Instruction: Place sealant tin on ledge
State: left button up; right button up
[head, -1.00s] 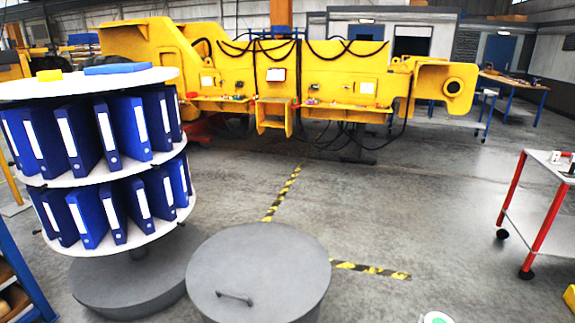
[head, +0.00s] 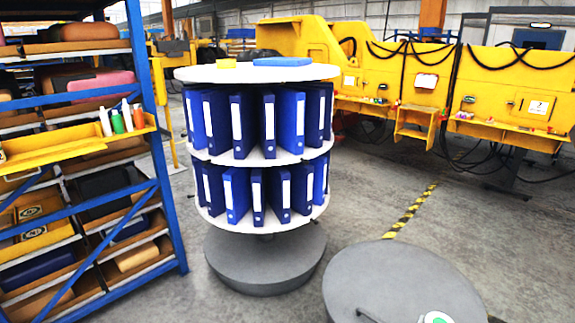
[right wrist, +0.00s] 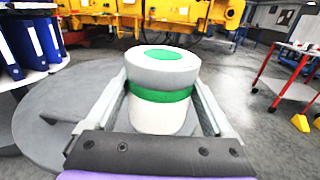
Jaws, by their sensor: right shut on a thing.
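The sealant tin is a white and grey cylinder with a green band and a green disc on its lid. It shows in the right wrist view (right wrist: 162,118), upright between the fingers of my right gripper (right wrist: 161,82), which is shut on it. In the head view only the tin's top (head: 437,318) shows at the bottom edge, in front of the grey round lid. Narrow yellow ledges (head: 505,132) run along the big yellow casting at the back right, with small items on them. My left gripper is not in view.
A blue rack (head: 150,120) stands at left; its yellow tray (head: 70,142) holds several bottles. A round binder stand (head: 258,74) is in the middle. A large grey drum (head: 400,280) is at front right. A red-legged trolley (right wrist: 278,85) shows in the right wrist view.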

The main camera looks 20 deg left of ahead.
aim_at(78, 143)
jog(key=i+j+u, duration=0.2)
jog(key=j+u, duration=0.2)
jog(key=j, duration=0.2)
jog(key=i+j+u, duration=0.45)
jog(key=j, duration=0.25)
jog(key=i+j+u, duration=0.15)
jog(key=i+j, duration=0.95)
jog(key=k+j+u, duration=0.05)
jog(key=j, duration=0.1)
